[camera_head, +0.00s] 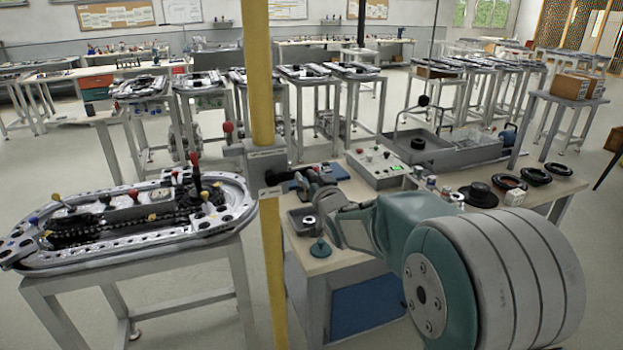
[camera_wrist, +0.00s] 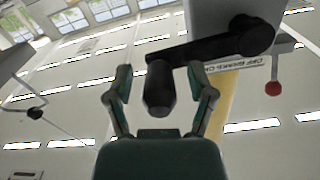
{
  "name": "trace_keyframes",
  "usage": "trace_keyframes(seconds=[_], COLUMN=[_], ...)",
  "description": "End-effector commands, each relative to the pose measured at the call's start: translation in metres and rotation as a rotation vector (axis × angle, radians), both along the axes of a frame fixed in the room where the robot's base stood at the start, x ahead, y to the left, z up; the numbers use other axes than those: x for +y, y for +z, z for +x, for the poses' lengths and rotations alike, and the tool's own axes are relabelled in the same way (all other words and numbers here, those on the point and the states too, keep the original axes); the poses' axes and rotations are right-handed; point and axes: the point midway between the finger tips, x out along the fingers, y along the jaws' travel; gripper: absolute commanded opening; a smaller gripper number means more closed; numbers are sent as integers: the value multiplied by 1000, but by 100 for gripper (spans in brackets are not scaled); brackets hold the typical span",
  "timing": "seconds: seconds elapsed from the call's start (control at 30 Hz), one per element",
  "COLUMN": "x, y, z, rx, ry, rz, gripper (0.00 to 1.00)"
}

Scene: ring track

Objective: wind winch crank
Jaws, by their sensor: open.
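The winch is a grey box (camera_head: 262,165) on a yellow post (camera_head: 262,75) in the head view. In the wrist view its grey housing (camera_wrist: 215,14) is at the top, with a black crank arm (camera_wrist: 205,47) running left from its hub. A dark crank handle (camera_wrist: 159,92) hangs at the arm's left end. My gripper (camera_wrist: 160,69) is open, with one finger on each side of the handle and a visible gap to both. A red-knobbed lever (camera_wrist: 272,88) sits right of the housing beside a brake label. In the head view the crank is small and partly hidden.
A bench (camera_head: 305,262) with small parts and a control box (camera_head: 378,165) stands behind my arm. A metal ring track (camera_head: 125,262) on a stand is at left. Further stands fill the back. Open floor shows between them.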

Motion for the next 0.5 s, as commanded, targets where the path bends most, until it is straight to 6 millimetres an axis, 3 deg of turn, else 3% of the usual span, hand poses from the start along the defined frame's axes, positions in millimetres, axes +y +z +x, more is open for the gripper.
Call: trace_keyframes(seconds=[0.17, 0.2, 0.33, 0.37, 0.5], x=[0, 0, 0, 0, 0], y=[0, 0, 0, 0, 0], z=[0, 0, 0, 0, 0], rx=[0, 0, 0, 0, 0], ry=[0, 0, 0, 0, 0], rz=[0, 0, 1, 1, 1], gripper=[70, 66, 8, 0, 0])
